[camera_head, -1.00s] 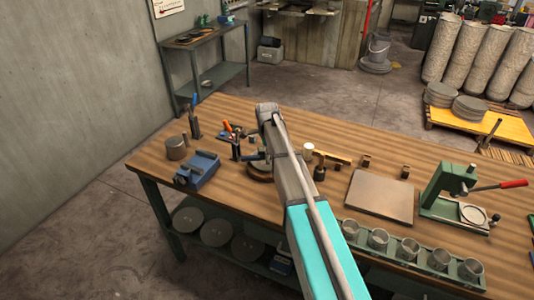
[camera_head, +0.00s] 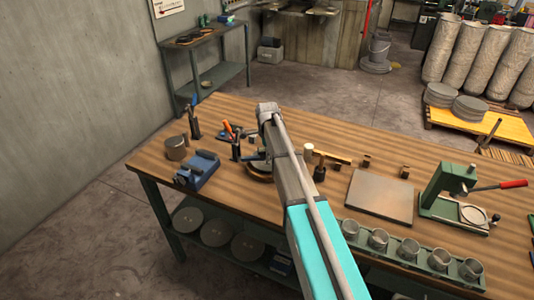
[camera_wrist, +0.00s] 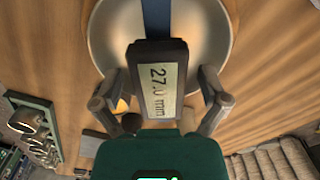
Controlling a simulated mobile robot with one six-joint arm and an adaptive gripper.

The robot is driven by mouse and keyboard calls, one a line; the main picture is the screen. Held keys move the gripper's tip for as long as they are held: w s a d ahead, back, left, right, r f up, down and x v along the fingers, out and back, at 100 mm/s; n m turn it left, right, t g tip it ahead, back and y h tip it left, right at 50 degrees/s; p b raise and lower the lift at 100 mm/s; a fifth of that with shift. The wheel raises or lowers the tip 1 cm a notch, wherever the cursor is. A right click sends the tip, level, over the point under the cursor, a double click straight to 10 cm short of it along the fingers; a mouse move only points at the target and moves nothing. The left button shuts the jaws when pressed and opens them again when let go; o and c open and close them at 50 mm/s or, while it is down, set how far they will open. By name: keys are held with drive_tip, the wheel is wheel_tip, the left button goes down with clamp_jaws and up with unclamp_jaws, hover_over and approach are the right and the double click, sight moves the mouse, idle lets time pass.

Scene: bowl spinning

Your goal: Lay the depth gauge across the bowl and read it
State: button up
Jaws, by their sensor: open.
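In the wrist view the pale metal bowl (camera_wrist: 107,38) is at the top, its upper edge cut off by the frame. The depth gauge (camera_wrist: 161,55) has a blue bar reaching over the bowl and a dark head with a lit display reading about 27.0 mm. My gripper (camera_wrist: 160,98) is open, one finger on each side of the gauge head, with gaps visible between. In the head view my arm hides the gauge and most of the bowl; only part of a round rim (camera_head: 258,178) shows beside it.
A blue vise-like block (camera_head: 197,170) and a grey cup (camera_head: 176,147) stand at the table's left. A flat grey plate (camera_head: 380,196), a green press (camera_head: 452,197) and a green rack of metal cups (camera_head: 410,252) are on the right.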

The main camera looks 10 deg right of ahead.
drive_tip(key=shift+r, duration=0.15)
wheel_tip(320, 180, up, 9)
drive_tip(key=p, duration=0.8)
drive_tip(key=shift+f+p, duration=0.2)
drive_tip(key=shift+p, duration=0.2)
drive_tip(key=s+r+p, duration=0.4)
drive_tip(key=s, duration=1)
drive_tip(key=shift+f, duration=0.1)
drive_tip(key=s+f+n+b, duration=0.3)
drive_tip(key=s+n, duration=0.4)
drive_tip(key=n, duration=0.2)
drive_tip(key=s+f+n+b, duration=0.3)
drive_tip(key=s+n, duration=0.5)
drive_tip(key=n, duration=0.2)
drive_tip(key=shift+a, duration=0.25)
idle(2.6)
